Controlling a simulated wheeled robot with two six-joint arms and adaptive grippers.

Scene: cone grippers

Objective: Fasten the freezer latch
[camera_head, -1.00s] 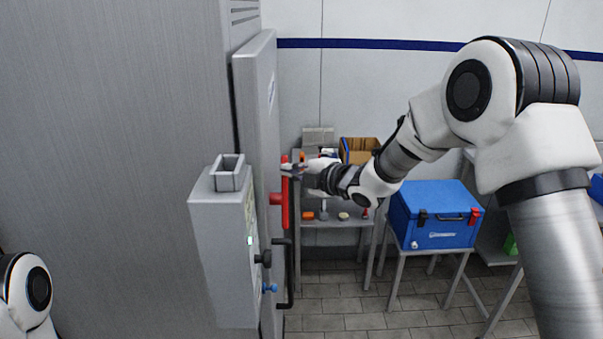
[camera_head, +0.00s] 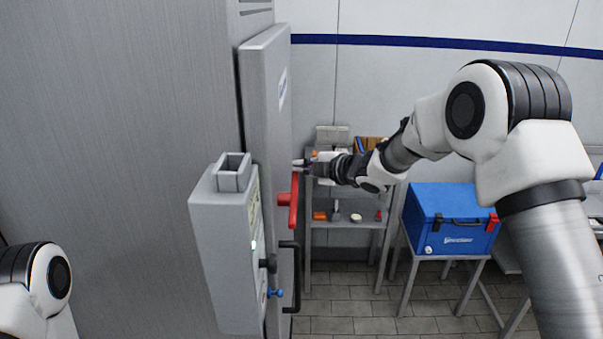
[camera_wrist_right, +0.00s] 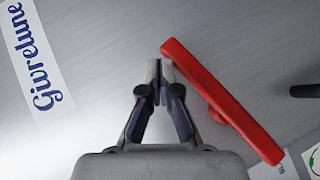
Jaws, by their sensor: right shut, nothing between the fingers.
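The freezer door (camera_head: 267,105) is grey and stands along the front of the tall grey freezer (camera_head: 120,130); I cannot tell whether it is fully closed. The red latch handle (camera_head: 293,203) sits on its outer face, above a black pull handle (camera_head: 297,275). In the right wrist view the red bar (camera_wrist_right: 222,100) runs slanted. My right gripper (camera_head: 300,164) is shut and empty, by the bar's upper end. In the wrist view its fingertips (camera_wrist_right: 160,68) lie just left of that end; contact is unclear. My left arm shows at lower left, its gripper out of frame.
A grey control box (camera_head: 225,255) with an open holder (camera_head: 234,172) on top juts from the freezer's side. A blue cooler (camera_head: 450,218) stands on a stand to the right. A shelf (camera_head: 350,222) with small items stands behind. Floor between is free.

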